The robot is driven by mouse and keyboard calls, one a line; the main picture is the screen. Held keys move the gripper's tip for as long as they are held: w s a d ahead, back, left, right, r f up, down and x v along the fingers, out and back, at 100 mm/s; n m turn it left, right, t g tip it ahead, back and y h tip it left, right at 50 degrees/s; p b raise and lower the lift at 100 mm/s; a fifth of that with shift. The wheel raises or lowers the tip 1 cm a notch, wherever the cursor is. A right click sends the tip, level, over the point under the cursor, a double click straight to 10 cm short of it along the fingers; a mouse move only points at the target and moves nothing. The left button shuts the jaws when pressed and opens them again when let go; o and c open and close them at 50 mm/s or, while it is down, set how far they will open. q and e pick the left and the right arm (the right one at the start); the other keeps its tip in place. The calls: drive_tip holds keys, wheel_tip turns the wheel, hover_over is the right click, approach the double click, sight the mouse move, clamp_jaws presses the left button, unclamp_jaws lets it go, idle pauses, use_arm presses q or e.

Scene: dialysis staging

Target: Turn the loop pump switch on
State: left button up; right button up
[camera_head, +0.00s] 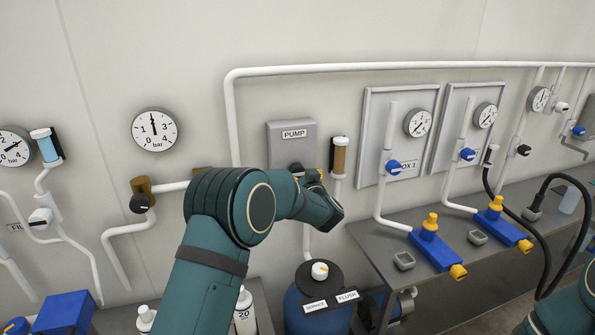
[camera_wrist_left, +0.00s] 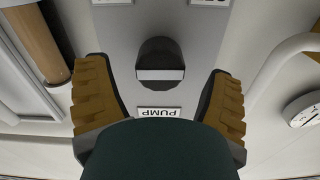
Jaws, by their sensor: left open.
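The grey pump box (camera_head: 291,132) with its PUMP label is on the wall in the middle of the head view. In the left wrist view the box face (camera_wrist_left: 205,45) appears upside down. Its black switch knob (camera_wrist_left: 160,55), with a pale bar across its end, stands out between the fingers. My left gripper (camera_wrist_left: 158,78) is open, with one tan-padded finger on each side of the knob and gaps between. In the head view my left arm hides most of the knob and gripper. My right gripper is out of view; only part of that arm shows at bottom right.
A brown-filled cylinder (camera_head: 339,156) is mounted right of the pump box. White pipes (camera_head: 228,120) run along the wall. A pressure gauge (camera_head: 154,130) hangs to the left. A dark blue tank (camera_head: 318,310) stands below, and a grey bench (camera_head: 385,243) holds blue fittings at right.

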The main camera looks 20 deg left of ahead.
use_arm(q)
drive_tip(key=shift+x, duration=1.2)
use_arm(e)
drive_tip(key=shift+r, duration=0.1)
use_arm(q)
drive_tip(key=shift+c, duration=0.3)
drive_tip(key=c, duration=1.1)
drive_tip(key=shift+f+n+b, duration=0.1)
drive_tip(key=shift+n+b, duration=0.7)
drive_tip(key=shift+b, duration=0.15)
drive_tip(key=shift+c, duration=0.2)
drive_tip(key=n+b, duration=1)
drive_tip(key=shift+a+f+n, duration=0.1)
drive_tip(key=shift+f+n, duration=0.05)
drive_tip(key=shift+n, duration=0.25)
drive_tip(key=shift+s+n+b, duration=0.1)
drive_tip(key=shift+n+b, duration=2.1)
drive_tip(key=shift+n, duration=0.5)
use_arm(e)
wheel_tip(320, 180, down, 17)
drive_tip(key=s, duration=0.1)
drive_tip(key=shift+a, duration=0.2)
use_arm(q)
drive_tip(key=o, duration=1.2)
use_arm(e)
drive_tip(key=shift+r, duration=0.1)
